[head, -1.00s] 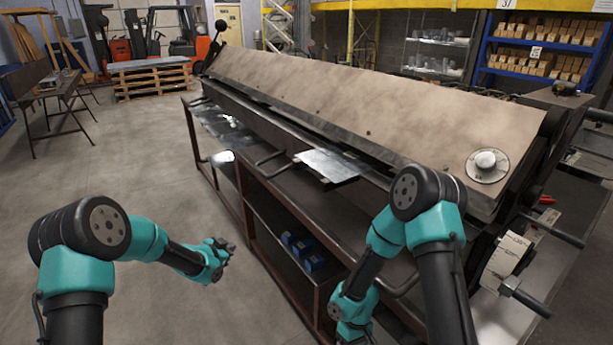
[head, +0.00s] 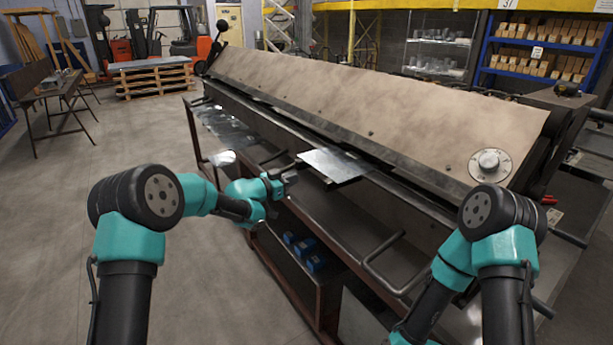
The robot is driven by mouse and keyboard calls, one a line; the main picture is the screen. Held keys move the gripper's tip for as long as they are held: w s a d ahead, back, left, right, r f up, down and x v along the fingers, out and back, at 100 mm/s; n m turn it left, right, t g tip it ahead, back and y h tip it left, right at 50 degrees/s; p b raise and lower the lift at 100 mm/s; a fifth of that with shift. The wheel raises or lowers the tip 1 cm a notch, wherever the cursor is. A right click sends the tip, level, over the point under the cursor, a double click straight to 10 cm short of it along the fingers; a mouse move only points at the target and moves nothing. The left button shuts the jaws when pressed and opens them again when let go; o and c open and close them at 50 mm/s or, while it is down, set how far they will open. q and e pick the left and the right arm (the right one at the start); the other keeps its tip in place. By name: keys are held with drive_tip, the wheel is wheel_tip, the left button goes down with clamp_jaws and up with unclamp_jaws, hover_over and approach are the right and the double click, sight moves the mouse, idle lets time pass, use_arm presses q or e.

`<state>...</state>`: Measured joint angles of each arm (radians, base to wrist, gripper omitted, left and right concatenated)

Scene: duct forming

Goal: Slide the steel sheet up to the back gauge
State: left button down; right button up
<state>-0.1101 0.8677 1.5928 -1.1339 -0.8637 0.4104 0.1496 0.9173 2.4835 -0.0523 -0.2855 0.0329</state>
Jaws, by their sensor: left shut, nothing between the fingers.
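The steel sheet (head: 333,164) is a small, shiny, flat plate on the front of the long folding machine (head: 370,95), near the middle. Its far edge meets the dark slot under the machine's tan beam. No back gauge shows that I can make out. My left gripper (head: 290,179) is shut and empty, just left of the sheet's near left corner. I cannot tell whether it touches the sheet. My right arm comes in at the lower right, and its gripper is outside the picture.
A bent metal handle (head: 385,270) sticks out from the machine's front, right of the sheet. Other shiny sheet metal (head: 225,125) lies on the machine's left part. Blue items (head: 302,248) sit on the shelf below.

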use_arm(q)
drive_tip(key=shift+d+r, duration=0.5)
drive_tip(key=shift+r, duration=0.25)
use_arm(e)
drive_tip(key=shift+s+d+r+t, duration=0.15)
drive_tip(key=shift+d+t, duration=0.2)
drive_tip(key=shift+t, duration=0.05)
use_arm(q)
drive_tip(key=shift+d, duration=0.1)
drive_tip(key=shift+x, duration=2.35)
